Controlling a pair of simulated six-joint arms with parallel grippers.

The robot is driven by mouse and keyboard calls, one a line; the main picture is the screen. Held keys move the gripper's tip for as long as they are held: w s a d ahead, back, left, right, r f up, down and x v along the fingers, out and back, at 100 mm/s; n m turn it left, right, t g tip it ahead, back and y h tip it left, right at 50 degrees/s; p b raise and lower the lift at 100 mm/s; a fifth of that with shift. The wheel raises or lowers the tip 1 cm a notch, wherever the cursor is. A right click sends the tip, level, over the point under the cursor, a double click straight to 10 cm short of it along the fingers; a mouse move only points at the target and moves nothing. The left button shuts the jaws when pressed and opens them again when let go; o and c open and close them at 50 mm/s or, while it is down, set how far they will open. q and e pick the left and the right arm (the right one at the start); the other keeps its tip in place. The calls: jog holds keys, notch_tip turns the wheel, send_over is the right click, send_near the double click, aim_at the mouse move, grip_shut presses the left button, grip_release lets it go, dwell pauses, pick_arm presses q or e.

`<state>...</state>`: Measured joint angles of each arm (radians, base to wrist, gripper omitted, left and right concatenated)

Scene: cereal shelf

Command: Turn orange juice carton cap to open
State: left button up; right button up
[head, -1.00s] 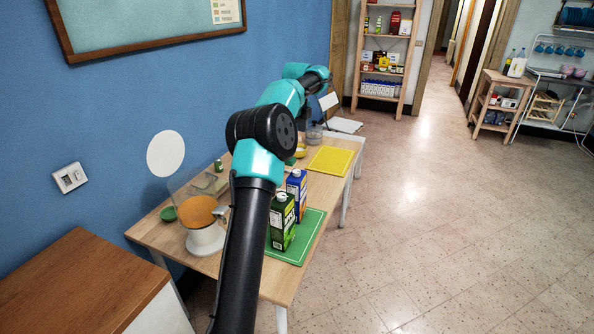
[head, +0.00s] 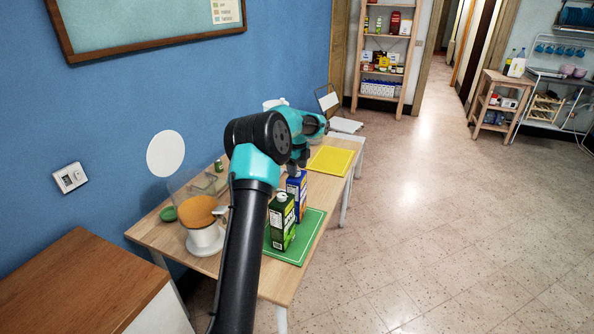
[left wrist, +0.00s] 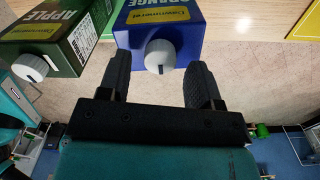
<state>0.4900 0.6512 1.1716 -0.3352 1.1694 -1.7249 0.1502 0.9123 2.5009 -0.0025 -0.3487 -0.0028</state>
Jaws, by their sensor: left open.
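The blue orange juice carton (head: 297,190) stands upright on the table, beside the green apple carton (head: 281,222). In the left wrist view the orange carton (left wrist: 182,15) shows its top with a white round cap (left wrist: 160,56). My left gripper (head: 294,172) is just above the orange carton's top. In the wrist view the open fingers of this gripper (left wrist: 160,66) lie on either side of the cap, with gaps to it. The apple carton (left wrist: 50,40) is beside them with its own white cap (left wrist: 30,68). My right gripper is not in view.
A yellow mat (head: 332,160) lies behind. Floor to the right is clear.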

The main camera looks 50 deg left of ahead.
pick_arm(q)
jog(key=shift+f, duration=0.65)
jog(key=c, duration=0.9)
jog(key=shift+c, duration=0.2)
